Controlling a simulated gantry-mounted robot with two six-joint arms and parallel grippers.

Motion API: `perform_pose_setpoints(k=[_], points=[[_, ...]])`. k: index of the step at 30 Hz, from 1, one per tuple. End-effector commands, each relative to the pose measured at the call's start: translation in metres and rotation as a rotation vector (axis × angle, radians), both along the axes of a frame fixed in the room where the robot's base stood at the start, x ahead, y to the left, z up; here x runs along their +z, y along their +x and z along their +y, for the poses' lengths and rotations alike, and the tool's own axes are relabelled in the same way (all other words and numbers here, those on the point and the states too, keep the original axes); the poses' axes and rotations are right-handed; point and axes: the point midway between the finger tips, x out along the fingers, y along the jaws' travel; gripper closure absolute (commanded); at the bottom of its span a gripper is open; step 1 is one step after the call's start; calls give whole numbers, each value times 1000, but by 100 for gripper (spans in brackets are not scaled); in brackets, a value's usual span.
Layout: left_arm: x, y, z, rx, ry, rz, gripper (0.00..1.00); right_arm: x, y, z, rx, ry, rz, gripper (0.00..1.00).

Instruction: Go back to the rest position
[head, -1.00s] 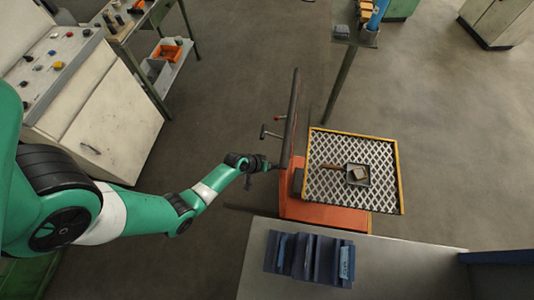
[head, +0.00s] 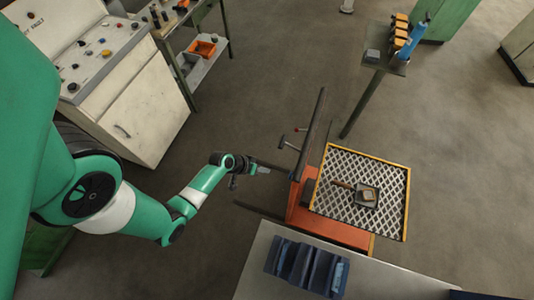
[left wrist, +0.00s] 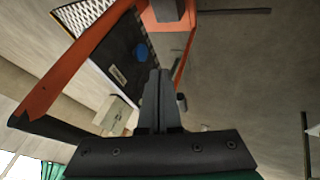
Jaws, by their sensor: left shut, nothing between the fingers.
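My left gripper (head: 264,170) is at the end of the green and white arm, to the left of the orange furnace (head: 335,232). Its fingers are shut and empty, and it appears clear of the furnace. In the left wrist view its dark fingers (left wrist: 158,103) lie together, with the orange frame (left wrist: 75,60) and a dark panel (left wrist: 122,55) beyond them. My right gripper is not in view.
A mesh-topped platform (head: 408,205) holds a small tray (head: 366,195) with a block. A grey table (head: 255,270) carries a blue ribbed rack (head: 305,268). A control console (head: 140,115) stands at left. A post stand (head: 370,95) is behind. Open floor lies between.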

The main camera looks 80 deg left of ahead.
Motion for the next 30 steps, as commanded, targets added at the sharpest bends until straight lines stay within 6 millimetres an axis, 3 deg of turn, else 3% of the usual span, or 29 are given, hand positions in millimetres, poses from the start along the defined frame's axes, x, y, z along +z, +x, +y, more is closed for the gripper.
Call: perform_pose_setpoints(k=[15,19,23,26,30], points=[[0,2,1,-2,3,-3,100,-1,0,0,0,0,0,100],[23,26,15,-31,66,-44,100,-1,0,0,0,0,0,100],[87,86,38,-102,216,-153,100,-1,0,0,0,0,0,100],[159,141,45,-159,353,-273,100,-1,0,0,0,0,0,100],[268,203,33,-224,524,-460,100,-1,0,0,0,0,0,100]])
